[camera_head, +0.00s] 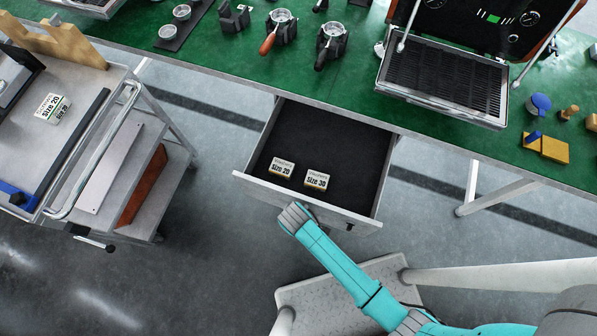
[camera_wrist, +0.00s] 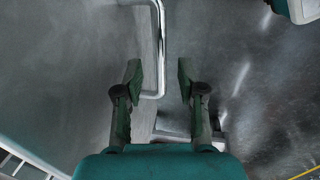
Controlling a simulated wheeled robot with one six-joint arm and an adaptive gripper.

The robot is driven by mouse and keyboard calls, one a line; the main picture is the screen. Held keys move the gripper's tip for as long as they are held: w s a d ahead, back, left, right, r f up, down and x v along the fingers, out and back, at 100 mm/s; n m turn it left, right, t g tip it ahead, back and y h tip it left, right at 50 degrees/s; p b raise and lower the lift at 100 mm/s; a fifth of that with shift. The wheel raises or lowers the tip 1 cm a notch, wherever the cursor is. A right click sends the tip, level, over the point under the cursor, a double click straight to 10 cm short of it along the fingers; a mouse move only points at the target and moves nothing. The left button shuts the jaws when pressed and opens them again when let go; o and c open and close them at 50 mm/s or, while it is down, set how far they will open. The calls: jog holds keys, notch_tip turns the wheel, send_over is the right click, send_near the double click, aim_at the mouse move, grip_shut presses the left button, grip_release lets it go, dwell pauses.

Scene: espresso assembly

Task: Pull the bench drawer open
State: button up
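The bench drawer (camera_head: 258,187) stands pulled out from under the green bench in the head view. Its dark inside holds two small labelled boxes, Size 20 (camera_head: 281,169) and Size 30 (camera_head: 316,179), near the front. My teal arm reaches up to the drawer's front panel, but my gripper is not clearly visible there. In the wrist view my gripper (camera_wrist: 159,75) is open, its two fingers apart. A bent metal bar shows between and beyond the fingers; I cannot tell how far off it is or whether it touches. The drawer's handle is not clearly visible.
The green bench (camera_head: 340,75) carries portafilters (camera_head: 278,30) and an espresso machine with a drip tray (camera_head: 445,80). A metal cart (camera_head: 85,115) with a rail stands to the left. Bare floor lies between cart and drawer; a bench leg (camera_head: 495,195) stands right.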

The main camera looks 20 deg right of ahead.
notch_tip(320, 180, up, 9)
jog(key=s+a, duration=0.1)
jog(key=shift+s+r, duration=0.15)
jog(key=shift+s, duration=0.05)
dwell(0.5)
